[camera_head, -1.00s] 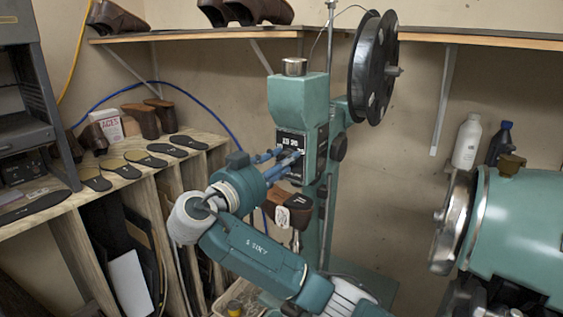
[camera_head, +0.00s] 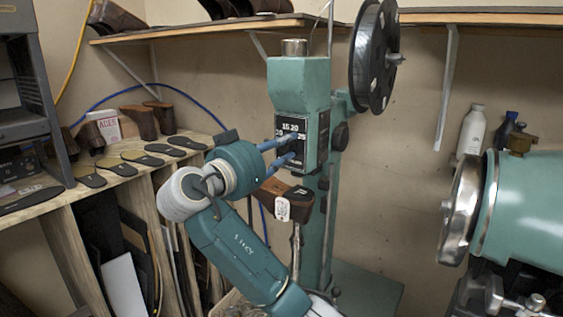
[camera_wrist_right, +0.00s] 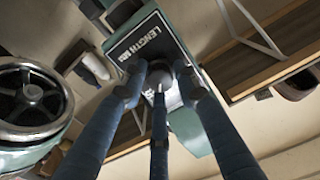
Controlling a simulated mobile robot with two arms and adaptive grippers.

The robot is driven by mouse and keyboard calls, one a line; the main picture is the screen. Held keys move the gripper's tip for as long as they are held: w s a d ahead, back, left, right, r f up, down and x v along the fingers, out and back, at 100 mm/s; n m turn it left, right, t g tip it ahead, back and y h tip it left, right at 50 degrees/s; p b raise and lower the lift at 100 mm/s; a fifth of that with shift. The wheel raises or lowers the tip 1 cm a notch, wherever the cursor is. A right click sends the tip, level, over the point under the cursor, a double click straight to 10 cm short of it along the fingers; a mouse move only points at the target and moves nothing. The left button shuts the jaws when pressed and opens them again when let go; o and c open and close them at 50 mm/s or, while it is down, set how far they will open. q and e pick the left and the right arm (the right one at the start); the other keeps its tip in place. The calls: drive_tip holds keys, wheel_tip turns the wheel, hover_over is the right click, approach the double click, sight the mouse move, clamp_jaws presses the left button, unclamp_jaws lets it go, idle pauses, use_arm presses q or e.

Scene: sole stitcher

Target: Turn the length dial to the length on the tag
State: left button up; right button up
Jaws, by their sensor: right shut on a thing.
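The green stitching machine (camera_head: 300,85) stands in the middle of the head view. Its black length plate (camera_head: 291,126) shows white numbers, with 15, 20 and 25 readable. In the right wrist view the plate (camera_wrist_right: 137,42) reads LENGTH. My right gripper (camera_head: 292,148) has its blue fingers shut around the round length dial (camera_wrist_right: 160,76), whose face carries a light mark. In the head view the fingers mostly hide the dial. A white tag (camera_head: 281,209) hangs on a brown shoe (camera_head: 295,201) below the plate; its writing is too small to read. My left gripper is not in view.
A wooden rack (camera_head: 60,205) with dark soles stands at the left. A green machine with a metal wheel (camera_head: 464,210) stands at the right. A black reel (camera_head: 372,55) is above the stitcher, beside the wall shelf (camera_head: 480,19).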

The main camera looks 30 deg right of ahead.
drive_tip(key=n, duration=0.5)
drive_tip(key=shift+f+n, duration=0.4)
drive_tip(key=n, duration=0.5)
drive_tip(key=shift+p, duration=0.4)
drive_tip(key=shift+n, duration=0.4)
drive_tip(key=o, duration=1.1)
drive_tip(key=shift+o, duration=0.3)
drive_tip(key=shift+r, duration=0.2)
drive_tip(key=v, duration=1.2)
